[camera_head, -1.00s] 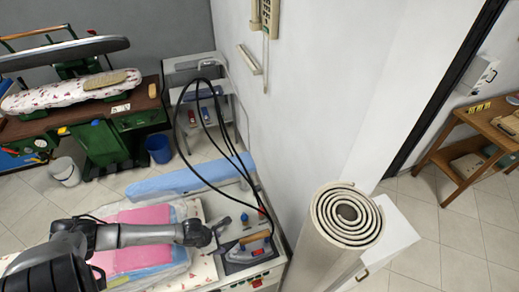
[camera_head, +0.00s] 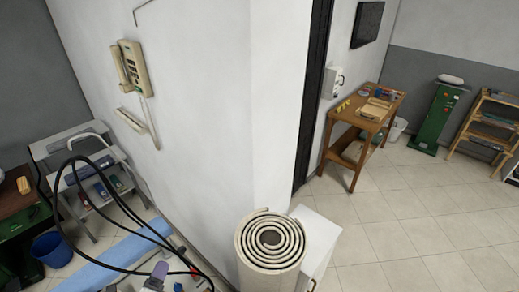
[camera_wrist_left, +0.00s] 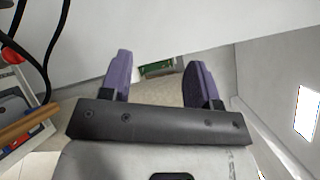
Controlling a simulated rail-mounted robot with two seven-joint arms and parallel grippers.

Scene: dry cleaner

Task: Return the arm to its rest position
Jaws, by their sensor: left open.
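Wall and floor lie beyond the fingertips. Most of my left arm is out of the head view. My right gripper is in neither view.
Black cables (camera_head: 121,203) loop near the left gripper. A rolled mat (camera_head: 270,243) stands by the white wall corner. A wooden handle (camera_wrist_left: 26,124) and red knob (camera_wrist_left: 12,56) lie left of the gripper.

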